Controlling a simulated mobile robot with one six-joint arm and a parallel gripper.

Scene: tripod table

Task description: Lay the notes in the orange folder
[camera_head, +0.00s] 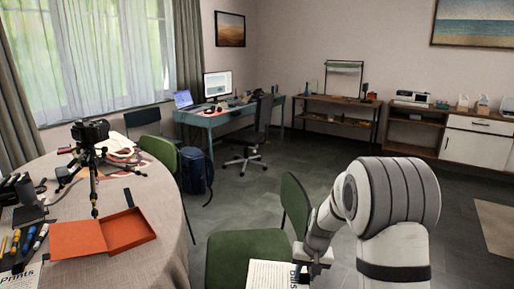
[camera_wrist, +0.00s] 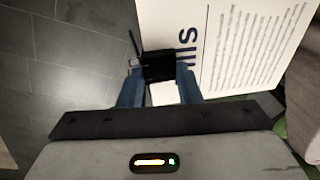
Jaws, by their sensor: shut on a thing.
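The orange folder (camera_head: 78,240) lies open on the round table at the left, with a flat flap and a shallow tray side; its inside looks empty. My gripper (camera_head: 312,256) is away from the table, to the right of the folder, beside the green chair. It is shut at the edge of a white printed sheet, the notes (camera_head: 270,275), whose large blue letters seem to read "bills". In the wrist view the notes (camera_wrist: 240,45) extend up and right from the fingers (camera_wrist: 160,85). A black clip-like piece (camera_wrist: 158,66) sits between the fingertips at the sheet's edge.
A camera on a small tripod (camera_head: 92,150) stands behind the folder on the table (camera_head: 165,215). Pens (camera_head: 28,240) and a "Prints" sheet (camera_head: 22,278) lie left of it. A green chair (camera_head: 245,248) stands between the table and my arm. A blue backpack (camera_head: 196,172) is on the floor.

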